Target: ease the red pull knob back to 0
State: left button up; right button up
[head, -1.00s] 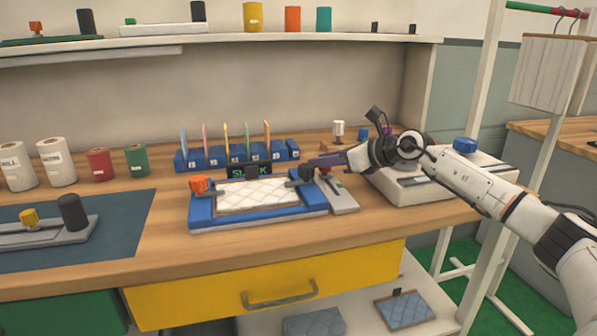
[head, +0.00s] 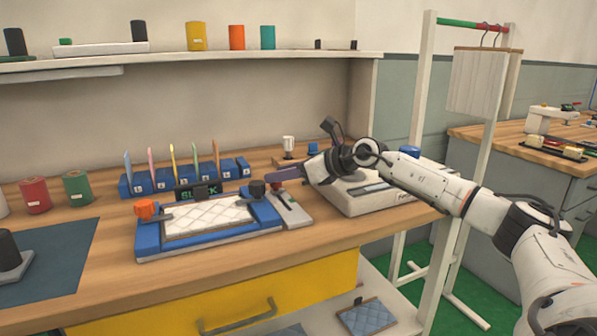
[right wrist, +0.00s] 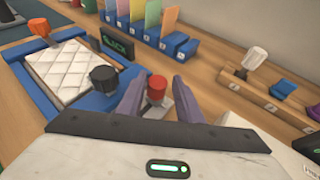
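The red pull knob (right wrist: 157,87) stands upright between the two purple fingers of my right gripper (right wrist: 158,98) in the right wrist view. The fingers are apart, with a gap visible on each side of the knob. In the head view my right gripper (head: 277,174) is over the grey plate (head: 294,213) at the right end of the blue frame (head: 150,240), and hides most of the knob. A white quilted mattress (head: 205,219) lies in the frame. A small display (head: 198,194) behind it reads "SLACK". My left gripper is out of view.
A blue rack (head: 185,178) with coloured cards is behind. A white machine (head: 375,199) stands to the right.

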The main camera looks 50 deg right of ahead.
jog(key=b+v, duration=0.1)
jog(key=v, duration=0.1)
jog(key=b+v, duration=0.2)
jog(key=shift+s+d+f, duration=0.1)
jog(key=shift+s+f, duration=0.05)
jog(key=shift+s, duration=0.2)
jog(key=shift+s+d+r+b, duration=0.1)
jog(key=shift+s+r+b, duration=0.55)
jog(key=shift+s+b, duration=0.3)
jog(key=shift+s+r, duration=0.1)
jog(key=shift+s, duration=0.15)
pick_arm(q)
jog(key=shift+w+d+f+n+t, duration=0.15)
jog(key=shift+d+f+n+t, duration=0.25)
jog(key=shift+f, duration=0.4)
pick_arm(e)
jog(key=shift+s+d+r, duration=0.1)
jog(key=shift+s+r, duration=0.1)
